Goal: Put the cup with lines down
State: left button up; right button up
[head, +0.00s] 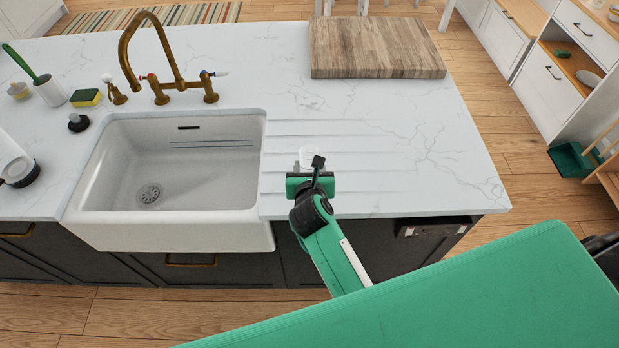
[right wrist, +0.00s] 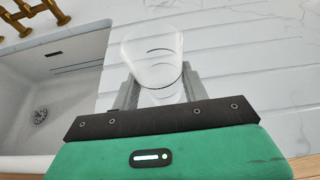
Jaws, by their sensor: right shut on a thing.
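The cup with lines is a clear glass with thin dark curved lines, seen large in the right wrist view (right wrist: 150,50). It shows only faintly in the head view (head: 307,153). My right gripper (head: 311,176) is shut on it, with a grey finger on each side of the glass in the right wrist view (right wrist: 160,90). The cup is over the grooved part of the white marble counter (head: 400,130), right of the sink. I cannot tell whether its base touches the counter. My left gripper is not in view.
The white sink (head: 190,222) lies to the left, with a brass tap (head: 165,85) behind it. A wooden board (head: 375,48) lies at the back right. A sponge (head: 86,98) and brush holder (head: 50,92) stand far left. The counter right of the cup is clear.

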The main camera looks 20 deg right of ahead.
jog(key=shift+f+b, duration=1.05)
jog(key=shift+f, duration=0.5)
jog(key=shift+f, duration=0.2)
jog(key=o, duration=1)
jog(key=shift+r, duration=0.1)
